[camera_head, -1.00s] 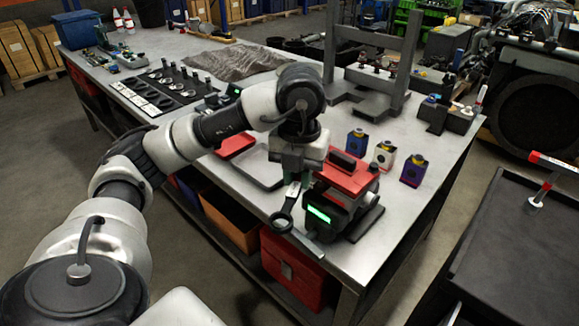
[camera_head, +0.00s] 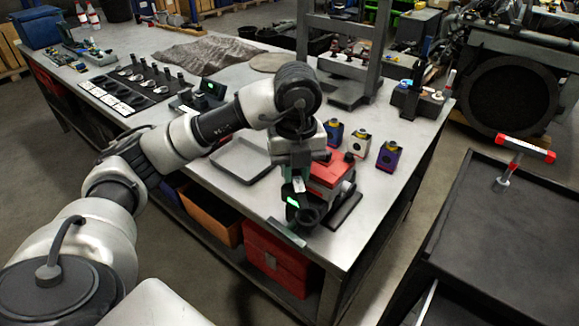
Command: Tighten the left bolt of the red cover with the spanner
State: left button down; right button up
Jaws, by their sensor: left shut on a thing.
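My left gripper (camera_head: 298,182) is shut on the spanner (camera_head: 308,214), whose dark ring end hangs below the jaws. The gripper and spanner are in front of the dark unit with a green lit display (camera_head: 292,202), near the table's front edge. The red cover (camera_head: 332,171) is just right of and behind the gripper. The gripper and wrist hide the cover's left part, so its left bolt does not show. I cannot tell whether the spanner touches anything. My right gripper is not in view.
The grey workbench (camera_head: 215,130) carries an empty shallow tray (camera_head: 246,160) left of the gripper. A black cart (camera_head: 510,215) stands at right, apart from the bench.

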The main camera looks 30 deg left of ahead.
pick_arm(q)
jog(key=shift+w+d+n, duration=0.8)
jog(key=shift+n, duration=0.4)
jog(key=shift+a+f, duration=0.1)
jog(key=shift+f+b, duration=0.5)
jog(key=shift+f, duration=0.2)
